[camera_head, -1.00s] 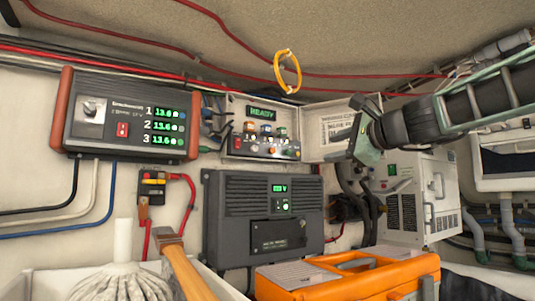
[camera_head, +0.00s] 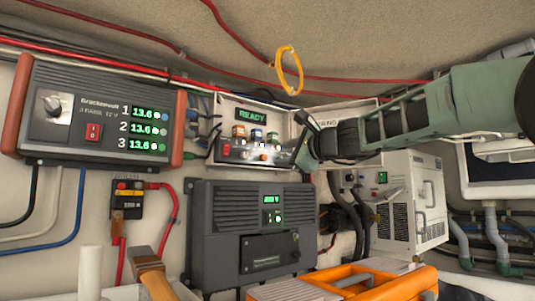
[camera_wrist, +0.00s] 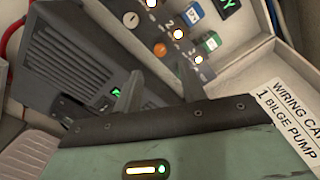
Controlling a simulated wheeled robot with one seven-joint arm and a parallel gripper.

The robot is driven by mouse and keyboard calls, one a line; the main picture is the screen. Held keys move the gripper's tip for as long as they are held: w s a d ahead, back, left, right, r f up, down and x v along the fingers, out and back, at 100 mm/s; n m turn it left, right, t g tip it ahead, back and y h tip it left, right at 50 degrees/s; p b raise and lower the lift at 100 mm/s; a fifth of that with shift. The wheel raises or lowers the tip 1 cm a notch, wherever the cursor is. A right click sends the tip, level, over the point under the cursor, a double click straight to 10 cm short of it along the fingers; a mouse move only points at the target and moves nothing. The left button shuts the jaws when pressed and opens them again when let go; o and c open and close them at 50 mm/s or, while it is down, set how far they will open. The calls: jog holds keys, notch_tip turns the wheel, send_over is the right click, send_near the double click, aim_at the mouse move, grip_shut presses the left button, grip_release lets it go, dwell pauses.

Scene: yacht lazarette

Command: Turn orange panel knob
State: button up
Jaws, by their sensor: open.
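The control panel (camera_head: 283,118) with a green READY display is an open box on the back wall. In the wrist view a small round orange knob (camera_wrist: 159,49) sits on its lower face, beside lit lamps marked 2 and 3. In the head view the knob is small and not clearly told apart. My gripper (camera_head: 294,142) is at the panel's right side, reaching in from the right. In the wrist view my gripper (camera_wrist: 160,79) is open, with the knob just beyond and roughly between its fingertips. Nothing is held, and no contact shows.
A grey charger (camera_head: 220,225) is mounted below the panel. A three-channel unit (camera_head: 95,115) is at the left. A yellow ring (camera_head: 288,70) hangs above. A white unit (camera_head: 410,200) is at the right. An orange toolbox (camera_head: 350,280) and a hammer (camera_head: 150,275) are in front.

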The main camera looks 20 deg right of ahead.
aim_at(265, 158)
jog(key=p+x, duration=0.2)
jog(key=x, duration=0.6)
jog(key=shift+w+p, duration=0.1)
jog(key=shift+p, duration=0.2)
grip_shut()
